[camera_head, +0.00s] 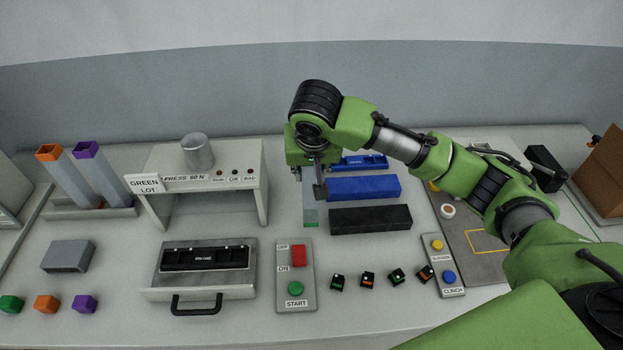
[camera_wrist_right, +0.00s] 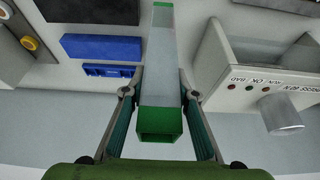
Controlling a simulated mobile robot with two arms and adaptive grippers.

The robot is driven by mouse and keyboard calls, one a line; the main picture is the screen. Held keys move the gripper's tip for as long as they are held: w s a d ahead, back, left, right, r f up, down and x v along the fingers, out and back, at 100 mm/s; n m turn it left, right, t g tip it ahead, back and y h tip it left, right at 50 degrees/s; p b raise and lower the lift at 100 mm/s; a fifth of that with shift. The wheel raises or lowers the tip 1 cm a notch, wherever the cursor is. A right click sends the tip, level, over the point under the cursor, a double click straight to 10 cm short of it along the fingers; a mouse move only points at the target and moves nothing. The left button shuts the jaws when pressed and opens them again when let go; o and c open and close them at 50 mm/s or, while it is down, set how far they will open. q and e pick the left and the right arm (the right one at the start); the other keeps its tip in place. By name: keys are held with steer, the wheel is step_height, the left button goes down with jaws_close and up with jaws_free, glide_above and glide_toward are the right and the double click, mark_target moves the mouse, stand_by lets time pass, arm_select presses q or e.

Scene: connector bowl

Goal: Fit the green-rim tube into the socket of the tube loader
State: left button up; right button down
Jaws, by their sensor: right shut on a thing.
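The green-rim tube (camera_head: 309,207) is a long pale square tube. My right gripper (camera_head: 314,183) is shut on it above the table, right of the press. In the right wrist view, the tube (camera_wrist_right: 163,70) lies between the two fingers of the gripper (camera_wrist_right: 160,92), with one green open end near the camera and green at the far end. At the far left, a grey stand (camera_head: 122,212) holds an orange-rim tube (camera_head: 67,178) and a purple-rim tube (camera_head: 98,175), both leaning. It looks like the tube loader; its free socket cannot be made out. My left gripper is out of view.
The white press (camera_head: 250,165) with a GREEN LOT sign (camera_head: 145,184) stands between tube and stand. A grey block (camera_head: 68,256), a handled fixture (camera_head: 200,284) and a switch panel (camera_head: 294,273) lie in front. Blue (camera_head: 363,187) and black (camera_head: 370,219) blocks lie right of the tube.

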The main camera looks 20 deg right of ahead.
steer(key=f, duration=0.1)
steer(key=f+p, duration=0.1)
steer(key=f, duration=0.1)
steer(key=shift+w+d+f+p, duration=0.1)
steer(key=shift+d+f+p, duration=0.05)
steer(key=shift+d+p, duration=0.15)
steer(key=shift+f, duration=0.15)
steer(key=shift+a, duration=0.15)
steer(key=c, duration=1.6)
jaws_free()
steer(key=shift+f, duration=0.1)
